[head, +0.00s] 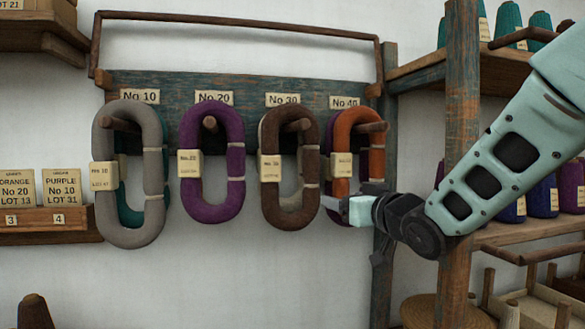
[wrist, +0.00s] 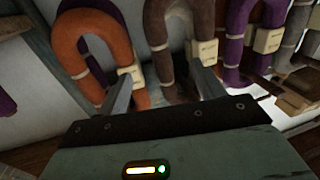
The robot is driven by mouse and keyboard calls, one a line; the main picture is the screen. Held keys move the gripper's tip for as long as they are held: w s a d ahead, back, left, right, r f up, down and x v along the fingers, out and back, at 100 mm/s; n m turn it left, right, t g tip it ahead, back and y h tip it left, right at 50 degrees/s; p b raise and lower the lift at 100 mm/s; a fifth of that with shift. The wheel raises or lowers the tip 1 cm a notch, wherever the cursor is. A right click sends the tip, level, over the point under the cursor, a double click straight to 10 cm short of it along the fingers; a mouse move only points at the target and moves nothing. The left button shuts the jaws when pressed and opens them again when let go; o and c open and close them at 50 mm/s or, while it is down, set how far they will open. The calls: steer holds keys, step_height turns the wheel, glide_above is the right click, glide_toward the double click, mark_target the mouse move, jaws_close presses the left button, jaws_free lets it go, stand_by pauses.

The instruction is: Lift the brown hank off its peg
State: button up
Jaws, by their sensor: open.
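The brown hank (head: 311,165) hangs in a long loop on its wooden peg (head: 297,125), under the No 30 card. It bears a cream tag, and something pale shows inside its loop. My gripper (head: 338,206) is open and empty, right of the brown hank's lower end and in front of the bottom of the orange hank (head: 343,125). In the wrist view my gripper (wrist: 163,92) spreads its fingers below the orange hank (wrist: 88,60) and the brown hank (wrist: 157,25). No hank is clearly between the fingers; the brown hank's peg is not visible there.
A purple hank (head: 236,155) hangs left of the brown one, and a grey hank (head: 104,190) with teal behind it hangs farther left. Purple shows behind the orange hank. A wooden post (head: 461,120) and shelves with cones stand at right. Wall space below the hanks is clear.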

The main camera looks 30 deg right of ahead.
steer(key=p, duration=0.3)
glide_toward(316, 188)
steer(key=w+p, duration=0.1)
steer(key=p, duration=0.4)
steer(key=shift+w+a, duration=0.1)
steer(key=shift+w, duration=0.25)
steer(key=p, duration=0.5)
steer(key=shift+w, duration=0.3)
steer(key=w, duration=0.1)
steer(key=w+p, duration=0.1)
steer(key=w, duration=0.2)
steer(key=shift+w+d+f, duration=0.25)
steer(key=shift+w, duration=0.15)
steer(key=shift+w+d+r+p, duration=0.1)
steer(key=shift+w+r+p, duration=0.15)
steer(key=shift+w+p, duration=0.35)
steer(key=w+p, duration=0.2)
steer(key=p, duration=0.1)
steer(key=shift+w+d+r, duration=0.2)
steer(key=shift+w+d, duration=0.1)
steer(key=shift+w, duration=0.05)
steer(key=shift+w+f, duration=0.2)
steer(key=shift+w, duration=0.45)
